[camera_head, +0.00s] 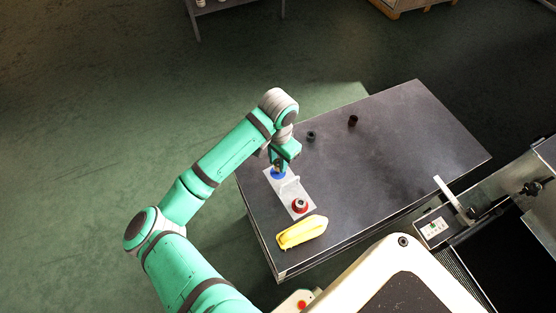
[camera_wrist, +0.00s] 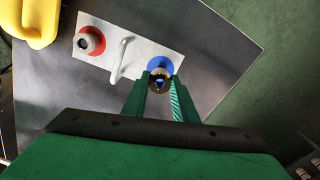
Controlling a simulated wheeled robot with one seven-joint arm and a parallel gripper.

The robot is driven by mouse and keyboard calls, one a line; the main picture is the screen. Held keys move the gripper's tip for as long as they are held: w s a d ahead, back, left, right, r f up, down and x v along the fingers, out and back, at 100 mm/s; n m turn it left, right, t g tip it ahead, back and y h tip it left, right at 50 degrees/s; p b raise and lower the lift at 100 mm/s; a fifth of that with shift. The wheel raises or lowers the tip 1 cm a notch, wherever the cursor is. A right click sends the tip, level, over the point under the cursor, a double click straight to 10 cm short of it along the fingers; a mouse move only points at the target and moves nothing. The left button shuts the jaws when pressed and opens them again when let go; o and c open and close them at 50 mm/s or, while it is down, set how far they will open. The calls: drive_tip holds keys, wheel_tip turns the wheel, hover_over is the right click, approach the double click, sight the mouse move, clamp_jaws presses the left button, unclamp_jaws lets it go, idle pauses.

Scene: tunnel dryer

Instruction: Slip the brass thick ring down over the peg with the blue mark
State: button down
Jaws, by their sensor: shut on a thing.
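My gripper (camera_wrist: 160,92) is shut on the brass thick ring (camera_wrist: 160,84), held between the two fingertips over the blue mark (camera_wrist: 161,65). Blue shows through the ring's hole in the wrist view. I cannot tell whether the ring is around the peg there or just above it. The blue mark also shows in the head view (camera_head: 278,174), at the far end of a pale board (camera_head: 289,186), under my gripper (camera_head: 279,164). The ring is hidden or too small to make out in the head view.
At the board's other end a grey round piece (camera_wrist: 91,41) stands on a red mark (camera_wrist: 80,46). A white handle (camera_wrist: 121,60) rises between the marks. A yellow object (camera_head: 302,232) lies near the red end. Two small dark pieces (camera_head: 311,137) (camera_head: 353,120) stand farther back; the table's right side is clear.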

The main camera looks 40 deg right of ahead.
sight(278, 167)
drive_tip(key=shift+f, duration=1.8)
drive_tip(key=c, duration=1.4)
unclamp_jaws()
drive_tip(key=shift+o, duration=0.2)
wheel_tip(278, 167, up, 11)
drive_tip(key=shift+f, duration=0.15)
drive_tip(key=shift+w+a, duration=0.1)
